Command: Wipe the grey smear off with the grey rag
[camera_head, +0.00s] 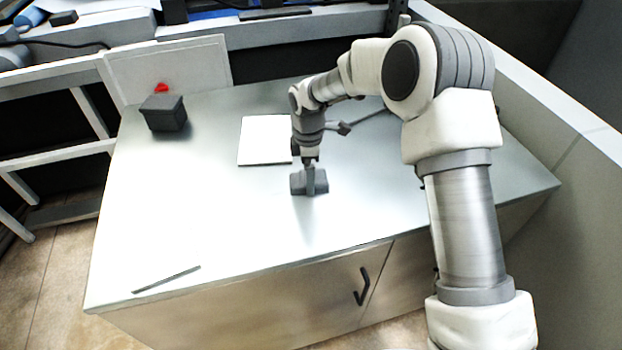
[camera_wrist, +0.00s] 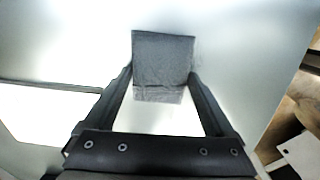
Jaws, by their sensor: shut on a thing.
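The grey rag (camera_head: 298,184) is a small dark grey block-like pad near the middle of the metal worktop (camera_head: 200,220). My gripper (camera_head: 311,184) points down and is shut on it. In the wrist view the rag (camera_wrist: 163,60) sits between the two fingers of my gripper (camera_wrist: 163,84). It is at or very close to the worktop; I cannot tell whether it touches.
A white sheet (camera_head: 262,140) lies behind and left of the rag. A thin dark strip (camera_head: 166,279) lies near the front left edge. The left and front worktop is mostly clear.

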